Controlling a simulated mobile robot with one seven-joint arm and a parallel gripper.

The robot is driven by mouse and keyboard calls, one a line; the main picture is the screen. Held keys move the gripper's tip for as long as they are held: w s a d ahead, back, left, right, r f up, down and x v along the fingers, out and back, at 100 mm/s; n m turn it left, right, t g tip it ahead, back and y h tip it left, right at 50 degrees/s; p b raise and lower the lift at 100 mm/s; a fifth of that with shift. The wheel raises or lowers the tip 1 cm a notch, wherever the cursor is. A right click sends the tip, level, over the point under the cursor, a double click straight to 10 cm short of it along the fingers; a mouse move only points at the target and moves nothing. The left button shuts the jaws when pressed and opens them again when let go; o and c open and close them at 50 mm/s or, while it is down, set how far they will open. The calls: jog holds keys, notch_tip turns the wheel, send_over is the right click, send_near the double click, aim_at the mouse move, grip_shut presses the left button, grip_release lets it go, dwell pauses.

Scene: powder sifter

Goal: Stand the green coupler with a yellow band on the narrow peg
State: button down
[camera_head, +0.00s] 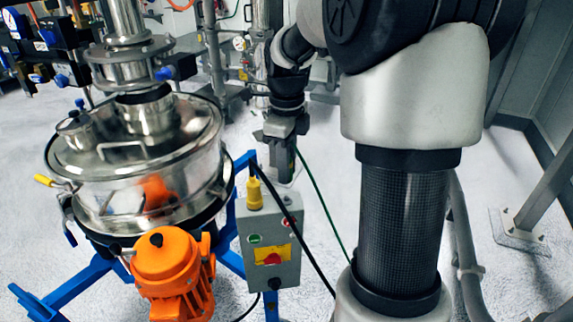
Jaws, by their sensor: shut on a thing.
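My gripper (283,163) points down in the middle of the picture, just behind and above the right part of the grey control box. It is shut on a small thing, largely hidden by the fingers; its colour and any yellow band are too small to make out. I cannot pick out the green coupler with a yellow band for certain, nor the narrow peg.
The round steel sifter (130,165) stands at left on a blue frame (60,292), with an orange motor (170,270) in front. The grey control box (270,245) has a yellow connector (254,195) on top. Black and green cables hang beside it.

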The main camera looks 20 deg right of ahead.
jog(key=shift+f+b, duration=1.55)
jog(key=shift+f, duration=0.85)
jog(key=shift+f+b, duration=0.35)
jog(key=shift+f, duration=0.45)
jog(key=c, duration=1.5)
grip_release()
jog(key=shift+r, duration=0.15)
